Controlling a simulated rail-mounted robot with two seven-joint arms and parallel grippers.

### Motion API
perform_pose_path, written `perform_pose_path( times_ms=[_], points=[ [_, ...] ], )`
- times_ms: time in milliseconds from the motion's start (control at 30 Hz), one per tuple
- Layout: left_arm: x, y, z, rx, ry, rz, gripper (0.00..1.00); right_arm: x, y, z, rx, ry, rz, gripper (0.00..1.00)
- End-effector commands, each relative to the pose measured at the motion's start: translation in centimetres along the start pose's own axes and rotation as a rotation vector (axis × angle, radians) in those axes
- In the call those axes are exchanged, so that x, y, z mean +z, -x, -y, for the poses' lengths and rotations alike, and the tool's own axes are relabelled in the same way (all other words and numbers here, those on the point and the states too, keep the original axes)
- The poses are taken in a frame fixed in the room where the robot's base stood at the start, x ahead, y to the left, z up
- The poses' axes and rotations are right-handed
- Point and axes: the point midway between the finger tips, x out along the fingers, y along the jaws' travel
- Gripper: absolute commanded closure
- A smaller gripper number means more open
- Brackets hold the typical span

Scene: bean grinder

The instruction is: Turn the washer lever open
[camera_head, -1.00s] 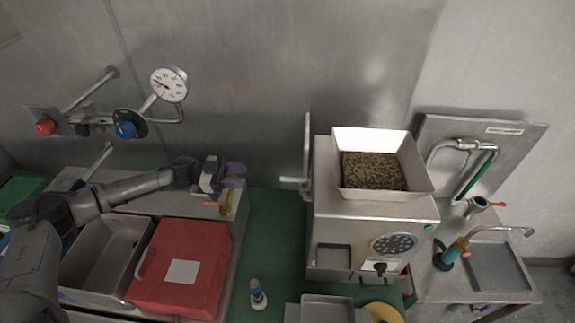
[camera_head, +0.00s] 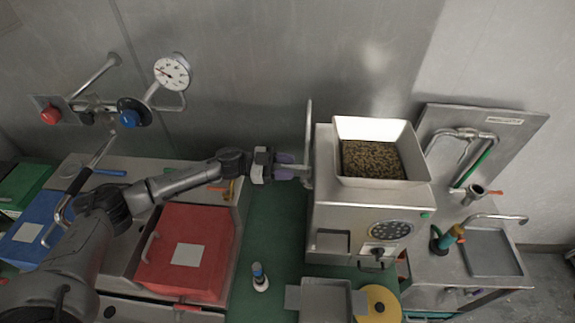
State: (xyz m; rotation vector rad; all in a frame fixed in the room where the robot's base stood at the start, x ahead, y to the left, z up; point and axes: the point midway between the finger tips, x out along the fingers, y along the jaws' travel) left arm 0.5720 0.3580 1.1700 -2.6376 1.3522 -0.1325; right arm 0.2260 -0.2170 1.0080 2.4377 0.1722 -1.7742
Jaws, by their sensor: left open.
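A metal lever (camera_head: 308,140) stands upright against the left side of the steel grinder (camera_head: 355,215), with a short handle at its lower end pointing left. My left gripper (camera_head: 291,168) is open, its purple-tipped fingers right at this handle. The fingers cover most of the handle, and I cannot tell whether they touch it. To the right, a steel sink (camera_head: 493,258) has a curved tap (camera_head: 495,218) and pipes with a green section behind it. My right gripper is not in view.
A white hopper (camera_head: 352,128) of beans tops the grinder. A red-lidded bin (camera_head: 185,225) and a blue bin (camera_head: 35,228) stand at the left. A small bottle (camera_head: 260,278) stands on the green floor. Wall pipes carry a gauge (camera_head: 172,71), red knob (camera_head: 50,114) and blue knob (camera_head: 130,118).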

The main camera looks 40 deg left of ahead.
Motion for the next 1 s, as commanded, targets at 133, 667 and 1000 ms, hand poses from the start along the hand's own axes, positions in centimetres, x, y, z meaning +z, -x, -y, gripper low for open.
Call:
perform_pose_path(
  times_ms=[133,667,1000],
  points=[
    [-0.03,-0.40,0.01,0.000,0.000,-0.001,0.60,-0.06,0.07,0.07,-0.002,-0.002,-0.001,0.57],
    [0.00,-0.39,-0.01,0.000,0.000,0.000,0.87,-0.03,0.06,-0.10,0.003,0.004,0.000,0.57],
    [0.00,-0.38,-0.02,0.001,0.000,0.000,1.00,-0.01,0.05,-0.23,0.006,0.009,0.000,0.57]
  ],
)
